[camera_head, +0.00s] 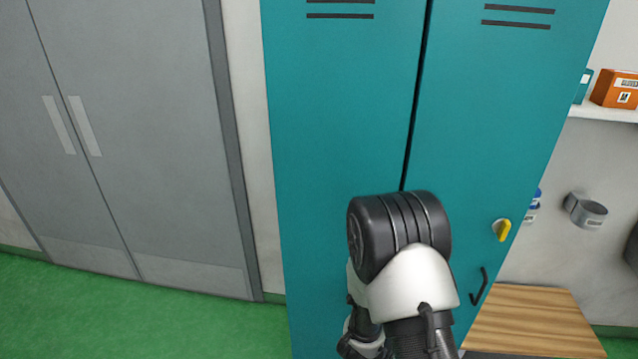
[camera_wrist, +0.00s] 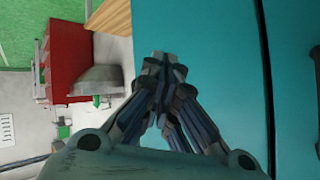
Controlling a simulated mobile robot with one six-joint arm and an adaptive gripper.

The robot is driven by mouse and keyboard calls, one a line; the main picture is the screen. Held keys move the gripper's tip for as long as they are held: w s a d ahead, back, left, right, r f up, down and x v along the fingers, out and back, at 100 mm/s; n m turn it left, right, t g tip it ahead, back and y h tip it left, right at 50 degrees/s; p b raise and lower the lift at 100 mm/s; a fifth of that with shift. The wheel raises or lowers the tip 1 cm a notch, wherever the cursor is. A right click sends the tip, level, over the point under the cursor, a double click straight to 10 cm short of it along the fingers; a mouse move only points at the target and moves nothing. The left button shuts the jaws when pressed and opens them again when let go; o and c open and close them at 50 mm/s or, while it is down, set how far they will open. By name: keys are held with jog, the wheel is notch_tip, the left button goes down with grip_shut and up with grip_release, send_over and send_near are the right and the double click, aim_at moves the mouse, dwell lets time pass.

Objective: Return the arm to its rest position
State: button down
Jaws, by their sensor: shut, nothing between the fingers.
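My gripper (camera_wrist: 160,68) shows in the wrist view with its fingers together, shut and empty, in front of the teal locker (camera_wrist: 215,50). In the head view my arm is folded in front of the locker (camera_head: 335,110), at the lower middle. The arm hides part of the locker's lower front. The gripper itself cannot be made out clearly in the head view.
The locker has a yellow latch (camera_head: 502,229) and a dark hook handle (camera_head: 479,287). A wooden bench top (camera_head: 535,325) is at lower right. An orange box (camera_head: 615,89) sits on a white shelf. Grey double doors (camera_head: 130,130) stand left, above open green floor (camera_head: 130,315).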

jog(key=w+a+r+n+t+y, duration=0.1)
jog(key=w+a+r+n+y, duration=0.3)
jog(key=a+r, duration=0.55)
jog(key=s+a+r+n+y, duration=0.1)
jog(key=s+a+r+y, duration=0.15)
jog(key=r, duration=0.25)
jog(key=s+a+r+n+y, duration=0.1)
jog(key=s+a+r+y, duration=0.15)
jog(key=r, duration=0.35)
jog(key=s+d+r+n+g, duration=0.1)
jog(key=s+r+n, duration=0.3)
jog(key=s, duration=0.8)
jog(key=s+d+r+n+g, duration=0.2)
jog(key=s+r, duration=0.3)
jog(key=s, duration=0.7)
jog(key=shift+s+d+n, duration=0.4)
jog(key=shift+d+n, duration=0.35)
jog(key=shift+n, duration=0.15)
jog(key=c, duration=2.3)
grip_release()
